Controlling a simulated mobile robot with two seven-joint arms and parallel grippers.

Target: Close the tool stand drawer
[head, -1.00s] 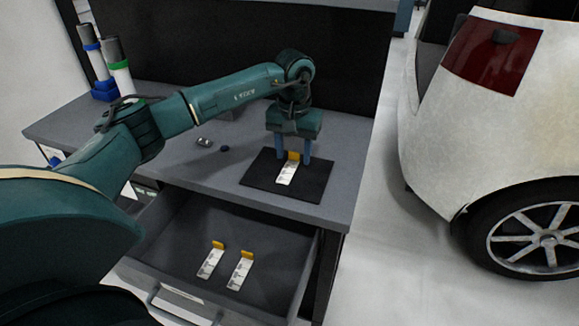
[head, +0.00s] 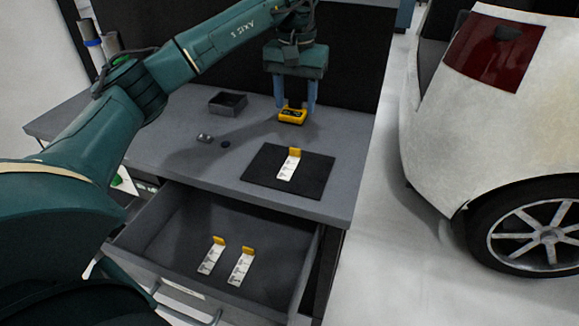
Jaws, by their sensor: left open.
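The tool stand drawer (head: 165,240) is pulled out at the front of the grey tool stand (head: 185,160). Its bar handle (head: 188,304) shows at the bottom, partly cut off by the frame edge and my arm. Two white-and-yellow scrapers (head: 212,256) (head: 242,264) lie inside it. My left gripper (head: 295,106) is open above the back of the stand top, its fingers pointing down by a yellow device (head: 292,116). It is well behind the drawer. My right gripper is not in view.
A third scraper (head: 289,166) lies on a black mat (head: 262,178) on the stand top. A small dark box (head: 228,102) and small items (head: 206,138) sit to the left. A white car (head: 490,130) stands at the right, with clear floor between.

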